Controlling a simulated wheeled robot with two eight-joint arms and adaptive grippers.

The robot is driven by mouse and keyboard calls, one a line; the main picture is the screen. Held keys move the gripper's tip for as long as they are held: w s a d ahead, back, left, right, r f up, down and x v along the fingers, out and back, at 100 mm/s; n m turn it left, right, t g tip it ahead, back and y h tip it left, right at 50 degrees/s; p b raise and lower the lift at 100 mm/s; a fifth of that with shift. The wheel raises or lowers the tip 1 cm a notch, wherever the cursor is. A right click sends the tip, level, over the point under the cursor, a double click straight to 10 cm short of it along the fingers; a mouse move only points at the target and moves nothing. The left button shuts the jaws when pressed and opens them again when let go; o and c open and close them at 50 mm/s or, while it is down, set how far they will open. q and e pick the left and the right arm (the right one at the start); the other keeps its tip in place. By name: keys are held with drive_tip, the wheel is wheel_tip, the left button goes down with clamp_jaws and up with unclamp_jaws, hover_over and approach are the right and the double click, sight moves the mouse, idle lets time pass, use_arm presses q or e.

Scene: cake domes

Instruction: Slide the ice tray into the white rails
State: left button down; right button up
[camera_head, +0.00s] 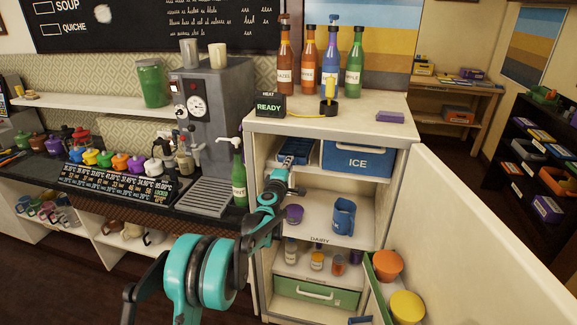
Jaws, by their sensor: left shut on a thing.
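The blue ice tray (297,147) is in the upper left of the open white cabinet, beside the blue box marked ICE (358,159). My left gripper (285,165) reaches in from the front and is shut on the tray's near end. The gripper and wrist cover part of the tray. The white rails cannot be made out clearly behind the tray and gripper, so I cannot tell whether the tray touches them. My right gripper is not in view.
The cabinet door (470,220) stands open to the right. A blue mug (343,217) and a purple cup (294,214) stand on the shelf below. Bottles and a READY sign (268,106) stand on top. A green bottle (239,180) stands left of the cabinet.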

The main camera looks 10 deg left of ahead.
use_arm(q)
drive_tip(key=shift+w, duration=0.9)
drive_tip(key=c, duration=1.6)
unclamp_jaws()
drive_tip(key=shift+o, duration=0.2)
drive_tip(key=s, duration=0.6)
drive_tip(key=shift+a, duration=0.1)
